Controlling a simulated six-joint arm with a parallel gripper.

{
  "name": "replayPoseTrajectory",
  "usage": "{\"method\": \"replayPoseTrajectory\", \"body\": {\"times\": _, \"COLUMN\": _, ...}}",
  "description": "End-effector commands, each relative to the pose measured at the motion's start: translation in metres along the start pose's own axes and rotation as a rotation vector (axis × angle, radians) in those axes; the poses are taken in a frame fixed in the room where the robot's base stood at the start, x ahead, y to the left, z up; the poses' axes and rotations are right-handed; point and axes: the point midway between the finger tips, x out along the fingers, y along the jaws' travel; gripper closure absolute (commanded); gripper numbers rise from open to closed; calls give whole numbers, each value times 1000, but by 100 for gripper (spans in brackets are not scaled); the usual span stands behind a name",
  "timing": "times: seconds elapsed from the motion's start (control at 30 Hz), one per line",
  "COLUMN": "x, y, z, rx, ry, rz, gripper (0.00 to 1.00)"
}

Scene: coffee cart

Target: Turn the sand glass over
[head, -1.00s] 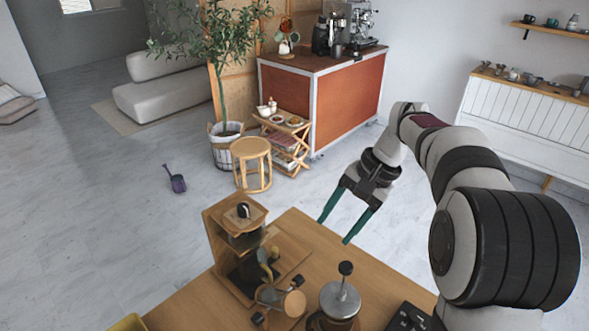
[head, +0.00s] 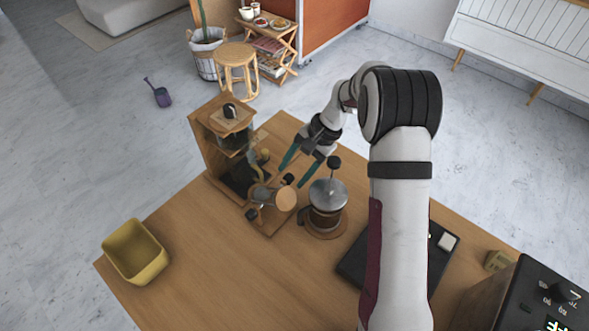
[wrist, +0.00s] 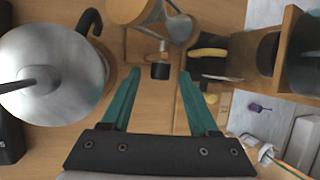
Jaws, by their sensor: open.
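The sand glass (head: 264,195) sits on a wooden base (head: 272,231) on the table, with a round wooden end cap facing right. It is cut off at the top of the wrist view (wrist: 128,10). A black knob (head: 288,179) on a metal stem stands on its far side; the wrist view also shows this knob (wrist: 160,71). My gripper (head: 293,175) is open and empty. In the wrist view its green fingers (wrist: 158,75) lie either side of the knob, with gaps on both sides. Whether they are level with the knob in height is unclear.
A metal-lidded press pot (head: 327,205) stands close to the right of my fingers. A wooden stand with a dark container (head: 222,128) is on the left. A yellow bin (head: 136,252) sits at the left table edge. The front table surface is clear.

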Motion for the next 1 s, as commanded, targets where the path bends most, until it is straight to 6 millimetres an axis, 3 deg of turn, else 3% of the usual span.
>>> {"method": "replayPoseTrajectory", "body": {"times": 0.23, "x": 1, "y": 0, "z": 0, "rx": 0, "ry": 0, "rz": 0, "gripper": 39}}
{"method": "replayPoseTrajectory", "body": {"times": 0.57, "x": 1, "y": 0, "z": 0, "rx": 0, "ry": 0, "rz": 0, "gripper": 99}}
{"method": "replayPoseTrajectory", "body": {"times": 0.8, "x": 1, "y": -1, "z": 0, "rx": 5, "ry": -2, "rz": 18, "gripper": 100}}
{"method": "replayPoseTrajectory", "body": {"times": 1.0, "x": 2, "y": -6, "z": 0, "rx": 76, "ry": -3, "rz": 197, "gripper": 100}}
